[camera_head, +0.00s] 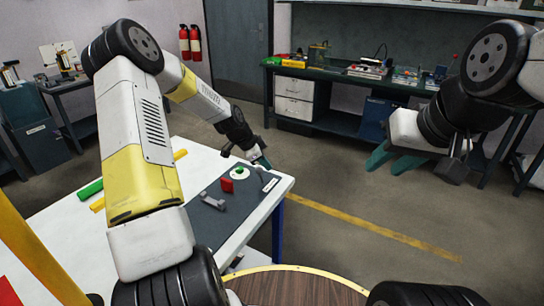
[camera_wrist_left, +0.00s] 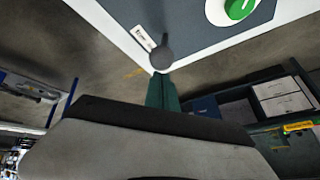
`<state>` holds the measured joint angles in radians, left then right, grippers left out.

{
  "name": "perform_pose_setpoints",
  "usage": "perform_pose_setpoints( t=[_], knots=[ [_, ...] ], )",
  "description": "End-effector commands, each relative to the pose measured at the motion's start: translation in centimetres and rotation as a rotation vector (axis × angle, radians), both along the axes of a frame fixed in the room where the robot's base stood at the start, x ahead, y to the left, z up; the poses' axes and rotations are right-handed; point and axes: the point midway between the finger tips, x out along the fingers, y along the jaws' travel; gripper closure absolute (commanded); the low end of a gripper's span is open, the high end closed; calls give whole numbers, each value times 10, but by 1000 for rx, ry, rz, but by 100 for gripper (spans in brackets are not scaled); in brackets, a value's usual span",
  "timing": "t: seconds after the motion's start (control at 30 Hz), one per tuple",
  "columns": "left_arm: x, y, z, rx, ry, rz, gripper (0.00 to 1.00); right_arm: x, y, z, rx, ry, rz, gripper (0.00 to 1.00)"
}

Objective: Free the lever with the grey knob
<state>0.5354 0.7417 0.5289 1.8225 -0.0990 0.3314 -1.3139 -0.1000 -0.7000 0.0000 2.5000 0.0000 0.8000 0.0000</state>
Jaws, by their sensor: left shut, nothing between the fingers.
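A dark grey round knob on a short stem (camera_wrist_left: 162,56) shows in the left wrist view, right at the tip of my left gripper (camera_wrist_left: 162,76). I cannot tell whether they touch. In the head view my left gripper (camera_head: 263,161) is shut and empty over the far right corner of the dark panel (camera_head: 238,208); I cannot make out the knob there. A grey bar-like part (camera_head: 213,202) lies on the panel's near side. My right gripper (camera_head: 394,162) is open and empty, in the air right of the table.
The panel also bears a red block (camera_head: 227,185), a green button (camera_head: 240,171) on a white disc and a white label (camera_head: 270,185). A green bar (camera_head: 90,189) lies on the white table (camera_head: 147,185) at the left. Open floor (camera_head: 340,200) lies right of the table.

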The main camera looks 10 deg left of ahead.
Motion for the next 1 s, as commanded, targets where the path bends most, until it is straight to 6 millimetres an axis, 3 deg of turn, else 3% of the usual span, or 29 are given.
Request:
perform_pose_setpoints(
  t=[0.3, 0.7, 1.0],
  knots=[
    [8, -26, 22, 2, -2, 3, 100, 0, 0, 0, 0, 0, 0, 64],
    [-44, 16, 60, 2, 0, 7, 100, 0, 0, 0, 0, 0, 0, 64],
    [-59, 26, 71, 1, 0, 3, 100, 0, 0, 0, 0, 0, 0, 64]
  ],
)
